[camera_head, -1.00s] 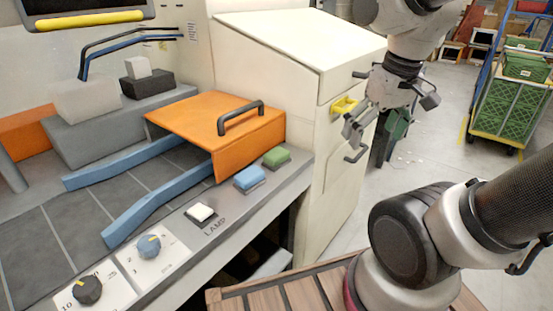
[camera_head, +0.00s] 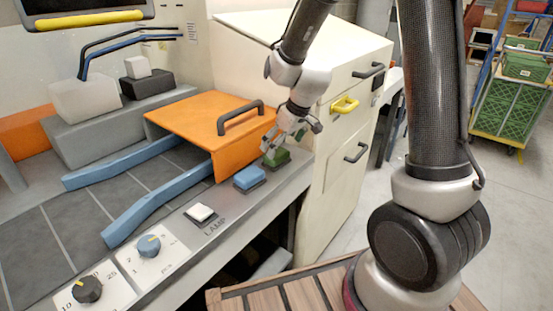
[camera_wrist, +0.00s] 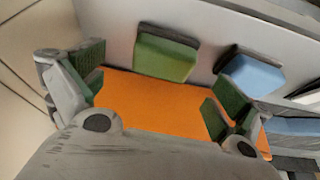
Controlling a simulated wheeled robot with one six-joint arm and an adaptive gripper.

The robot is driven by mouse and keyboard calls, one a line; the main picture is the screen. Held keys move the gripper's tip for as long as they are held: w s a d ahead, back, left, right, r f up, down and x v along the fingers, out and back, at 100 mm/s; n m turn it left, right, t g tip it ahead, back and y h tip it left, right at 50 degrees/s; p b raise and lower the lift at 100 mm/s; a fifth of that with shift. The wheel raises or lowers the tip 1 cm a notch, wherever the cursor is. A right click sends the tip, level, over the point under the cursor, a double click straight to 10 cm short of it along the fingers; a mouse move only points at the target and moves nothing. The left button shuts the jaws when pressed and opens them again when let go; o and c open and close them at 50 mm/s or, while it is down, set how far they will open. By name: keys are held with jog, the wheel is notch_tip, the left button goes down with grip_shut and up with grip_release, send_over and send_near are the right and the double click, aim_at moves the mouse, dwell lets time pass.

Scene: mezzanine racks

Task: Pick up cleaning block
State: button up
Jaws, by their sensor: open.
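In the wrist view my gripper (camera_wrist: 155,92) is open and empty, fingers spread wide. The green block (camera_wrist: 168,57) appears beyond and between the fingertips, not gripped. The blue block (camera_wrist: 256,74) shows beside the right finger. Whether the fingers touch the green block cannot be told.
An orange cover (camera_head: 205,115) with a dark handle stands just left of my gripper. A cream cabinet (camera_head: 320,70) with a yellow handle (camera_head: 344,104) rises behind. A white lamp switch (camera_head: 200,212) and two knobs line the ledge nearer the front.

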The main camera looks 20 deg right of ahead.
aim_at(277, 153)
jog(key=x, duration=0.5)
jog(key=shift+s+a, duration=0.1)
jog(key=shift+a, duration=0.05)
jog(key=shift+r, duration=0.1)
jog(key=c, duration=1.1)
